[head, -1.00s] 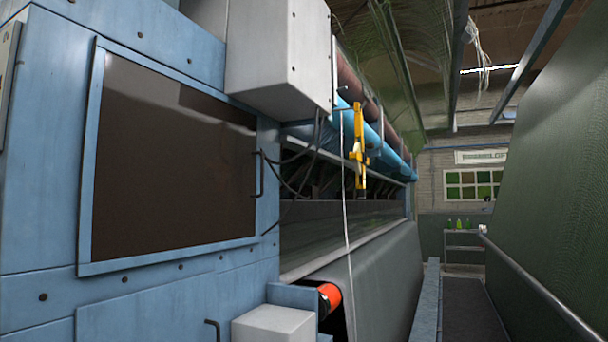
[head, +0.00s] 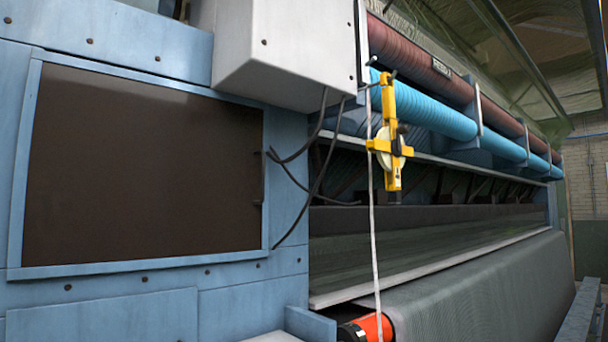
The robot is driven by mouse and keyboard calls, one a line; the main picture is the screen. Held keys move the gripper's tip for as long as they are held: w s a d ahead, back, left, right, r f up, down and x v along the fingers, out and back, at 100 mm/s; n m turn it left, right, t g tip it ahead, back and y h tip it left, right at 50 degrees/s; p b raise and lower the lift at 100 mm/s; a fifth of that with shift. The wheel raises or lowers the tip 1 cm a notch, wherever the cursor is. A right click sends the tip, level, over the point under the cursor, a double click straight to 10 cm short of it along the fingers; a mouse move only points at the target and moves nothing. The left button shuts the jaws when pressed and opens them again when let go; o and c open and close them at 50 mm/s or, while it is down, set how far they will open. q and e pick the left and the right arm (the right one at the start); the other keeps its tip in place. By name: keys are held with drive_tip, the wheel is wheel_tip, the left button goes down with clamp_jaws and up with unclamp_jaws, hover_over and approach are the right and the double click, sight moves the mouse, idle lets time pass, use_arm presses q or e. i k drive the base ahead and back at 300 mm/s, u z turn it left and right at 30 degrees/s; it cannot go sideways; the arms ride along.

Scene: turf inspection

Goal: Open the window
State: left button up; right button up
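A dark brown window panel (head: 140,165) in a light blue frame sits in the side of the blue machine on the left of the head view. It looks shut, flush with its frame. A dark vertical handle (head: 263,180) is at its right edge, partly hard to make out against the dark pane. Neither of my grippers is in view.
A white box (head: 285,50) juts out above the window's upper right, with black cables (head: 318,165) hanging near the handle. A yellow reel (head: 390,145) with a white strap hangs right of it. Rollers (head: 440,110) and turf (head: 490,290) stretch back to the right.

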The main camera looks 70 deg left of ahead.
sight(120, 170)
drive_tip(key=z, duration=0.4)
drive_tip(key=i, duration=0.45)
drive_tip(key=u, duration=1.7)
drive_tip(key=i, duration=0.2)
drive_tip(key=u, duration=2.15)
drive_tip(key=i, duration=0.6)
drive_tip(key=z, duration=0.25)
